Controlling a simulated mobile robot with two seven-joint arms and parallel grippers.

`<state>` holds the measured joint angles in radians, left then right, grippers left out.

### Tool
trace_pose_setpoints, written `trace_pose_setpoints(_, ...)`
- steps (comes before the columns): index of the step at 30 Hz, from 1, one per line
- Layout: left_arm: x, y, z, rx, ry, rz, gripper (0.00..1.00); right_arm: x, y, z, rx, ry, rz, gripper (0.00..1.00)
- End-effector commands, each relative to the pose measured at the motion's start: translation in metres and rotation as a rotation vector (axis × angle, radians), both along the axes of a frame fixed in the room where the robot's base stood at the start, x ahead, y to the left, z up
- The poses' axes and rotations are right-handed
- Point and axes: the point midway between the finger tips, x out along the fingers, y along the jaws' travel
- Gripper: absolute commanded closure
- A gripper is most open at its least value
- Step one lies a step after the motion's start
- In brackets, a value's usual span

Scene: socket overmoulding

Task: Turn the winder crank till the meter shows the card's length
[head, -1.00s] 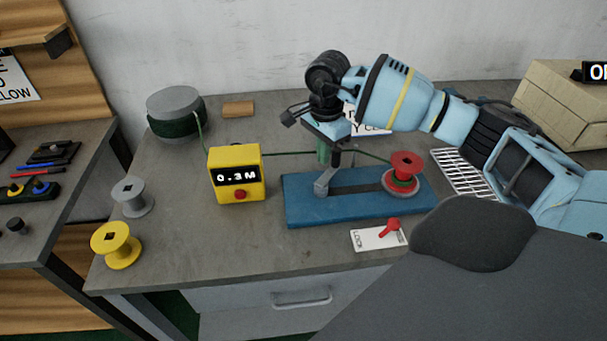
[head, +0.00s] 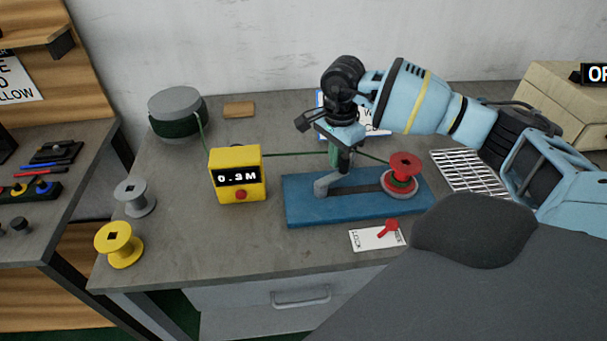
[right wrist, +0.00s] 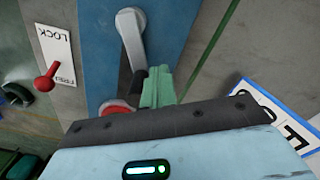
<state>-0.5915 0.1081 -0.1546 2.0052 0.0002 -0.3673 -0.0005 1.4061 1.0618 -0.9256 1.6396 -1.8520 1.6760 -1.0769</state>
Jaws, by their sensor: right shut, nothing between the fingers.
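The yellow meter (head: 238,180) stands left of the blue winder base (head: 300,207), and its display looks like 0.3 M. The grey crank (head: 328,186) on the winder has a dark handle, also seen in the right wrist view (right wrist: 139,84). My right gripper (head: 342,158) is at the handle; its green fingers (right wrist: 158,88) are shut beside it, with nothing visibly between them. The red spool (head: 404,166) sits at the winder's right end, with green cord on it. A blue-edged card (head: 368,122) behind my gripper is mostly hidden; its length is unreadable. My left gripper is out of view.
A red lever (head: 387,229) on a LOCK/FREE plate points toward FREE. Green cord runs from a grey drum (head: 176,106) past the meter to the winder. Grey (head: 134,197) and yellow (head: 119,245) spools stand at the left edge. A wire rack (head: 466,172) lies right.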

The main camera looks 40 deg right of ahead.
Motion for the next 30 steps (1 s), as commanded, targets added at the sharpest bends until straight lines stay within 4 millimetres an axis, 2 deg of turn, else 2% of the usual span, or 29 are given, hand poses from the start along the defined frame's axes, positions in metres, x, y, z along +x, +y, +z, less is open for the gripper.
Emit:
trace_pose_setpoints(3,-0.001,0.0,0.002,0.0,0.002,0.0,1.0,-0.006,-0.002,0.001,0.0,0.0,0.0,1.0)
trace_pose_setpoints(12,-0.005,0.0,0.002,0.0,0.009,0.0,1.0,-0.006,-0.002,0.0,0.0,0.0,0.0,1.0)
trace_pose_setpoints(23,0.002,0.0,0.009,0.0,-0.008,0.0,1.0,-0.024,-0.003,0.001,-0.001,0.001,0.0,1.0)
trace_pose_setpoints(30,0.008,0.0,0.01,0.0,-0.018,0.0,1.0,-0.024,-0.003,0.0,0.0,0.001,-0.001,1.0)
